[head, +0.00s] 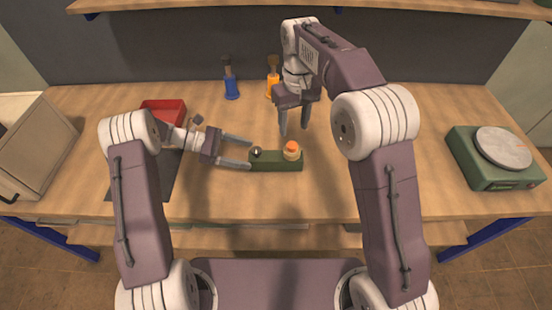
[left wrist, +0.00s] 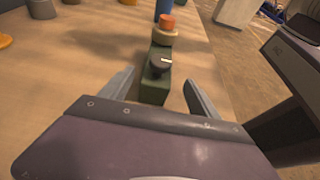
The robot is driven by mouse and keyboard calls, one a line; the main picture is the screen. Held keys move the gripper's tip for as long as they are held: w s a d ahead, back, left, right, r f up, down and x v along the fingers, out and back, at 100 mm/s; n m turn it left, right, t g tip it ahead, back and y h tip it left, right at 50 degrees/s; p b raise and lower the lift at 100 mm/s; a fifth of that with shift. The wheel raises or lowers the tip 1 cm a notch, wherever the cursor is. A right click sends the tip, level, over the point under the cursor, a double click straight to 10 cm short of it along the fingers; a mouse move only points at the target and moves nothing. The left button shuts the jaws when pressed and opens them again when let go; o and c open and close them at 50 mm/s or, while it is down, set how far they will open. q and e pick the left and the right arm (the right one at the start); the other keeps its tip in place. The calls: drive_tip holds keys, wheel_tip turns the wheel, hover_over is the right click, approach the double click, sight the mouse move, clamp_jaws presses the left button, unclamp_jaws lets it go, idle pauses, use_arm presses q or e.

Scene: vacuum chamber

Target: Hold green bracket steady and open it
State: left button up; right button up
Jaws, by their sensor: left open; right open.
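The green bracket (head: 276,166) is a long low block lying on the table in front of me. A dark round knob (head: 256,152) stands on its left end, and a tan ring with an orange top (head: 291,149) on its right end. My left gripper (head: 250,152) is open, its fingers pointing right at the bracket's left end. In the left wrist view the bracket (left wrist: 155,88) lies ahead between the two spread fingers, which do not appear to touch it. My right gripper (head: 293,131) is open and points down, just behind the bracket's right end, above the table.
Behind stand a blue bottle-like item (head: 231,86) and an orange one (head: 272,86). A red bin (head: 163,111) and dark mat (head: 150,180) are at left, partly hidden by my left arm. A green scale-like device (head: 495,160) is at right. The table's front middle is clear.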

sight(270, 159)
use_arm(q)
drive_tip(key=x, duration=0.8)
drive_tip(key=shift+w+d+f, duration=0.15)
drive_tip(key=shift+d, duration=0.05)
use_arm(e)
drive_tip(key=shift+w+d+f, duration=0.1)
drive_tip(key=shift+w, duration=0.1)
use_arm(q)
drive_tip(key=shift+w+d+f, duration=0.1)
drive_tip(key=shift+d+f, duration=0.1)
drive_tip(key=shift+d, duration=0.15)
use_arm(e)
drive_tip(key=shift+w, duration=0.1)
